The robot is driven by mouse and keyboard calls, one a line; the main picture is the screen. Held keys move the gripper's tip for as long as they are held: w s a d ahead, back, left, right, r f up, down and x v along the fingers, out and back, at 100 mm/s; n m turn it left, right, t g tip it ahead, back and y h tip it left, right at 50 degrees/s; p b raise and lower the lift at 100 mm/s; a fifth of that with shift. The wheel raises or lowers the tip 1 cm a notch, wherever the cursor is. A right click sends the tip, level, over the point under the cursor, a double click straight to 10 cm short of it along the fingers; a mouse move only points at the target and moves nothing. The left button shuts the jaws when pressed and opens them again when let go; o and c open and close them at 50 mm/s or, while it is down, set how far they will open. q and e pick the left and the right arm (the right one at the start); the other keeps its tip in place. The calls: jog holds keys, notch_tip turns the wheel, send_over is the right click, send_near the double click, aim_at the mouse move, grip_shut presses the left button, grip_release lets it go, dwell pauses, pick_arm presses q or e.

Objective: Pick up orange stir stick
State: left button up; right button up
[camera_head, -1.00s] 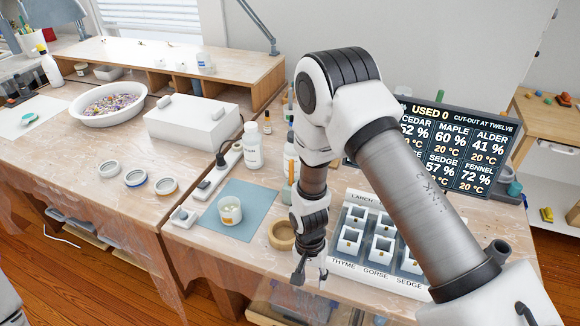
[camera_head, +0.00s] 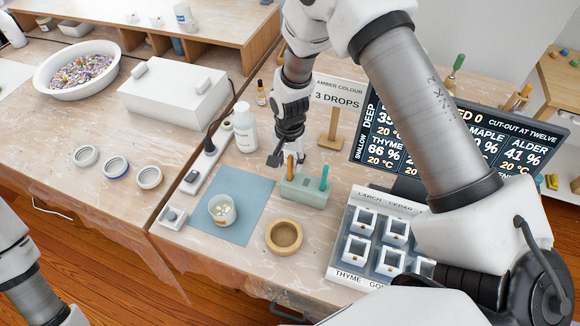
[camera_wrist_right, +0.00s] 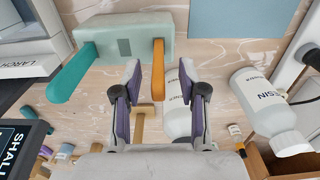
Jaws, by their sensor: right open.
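The orange stir stick (camera_head: 290,167) stands upright in a pale green holder (camera_head: 304,194) on the table. In the right wrist view the orange stick (camera_wrist_right: 158,72) shows between my two spread fingers, with a visible gap on each side. My right gripper (camera_head: 281,158) is open and empty at the stick's upper part, coming from above and behind the holder. A teal stick (camera_head: 324,178) stands in the same holder, to the right; it also shows in the wrist view (camera_wrist_right: 70,75). My left gripper is out of view; only part of that arm shows at lower left.
A resin bottle (camera_head: 246,130) stands left of the holder. A cup (camera_head: 222,212) stands on a blue mat (camera_head: 246,196). A wooden ring-shaped dish (camera_head: 284,237) is in front, and a mould tray (camera_head: 345,273) to the right. A sign (camera_head: 338,94) stands behind.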

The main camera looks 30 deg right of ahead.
aim_at(290, 169)
jog(key=shift+s+f+p, duration=0.2)
jog(key=shift+f+p, duration=0.65)
jog(key=shift+f, duration=0.3)
jog(key=f, duration=0.2)
jog(key=shift+w+d+f, duration=0.1)
jog(key=shift+w+f, duration=0.15)
jog(key=shift+f, duration=0.15)
jog(key=shift+s+r, duration=0.1)
jog(key=shift+r, duration=0.05)
grip_shut()
jog(key=shift+r, duration=0.1)
jog(key=shift+r, duration=0.25)
notch_tip(290, 169, up, 8)
jog(key=shift+r+b, duration=0.1)
jog(key=shift+b, duration=1.1)
jog(key=shift+r, duration=0.55)
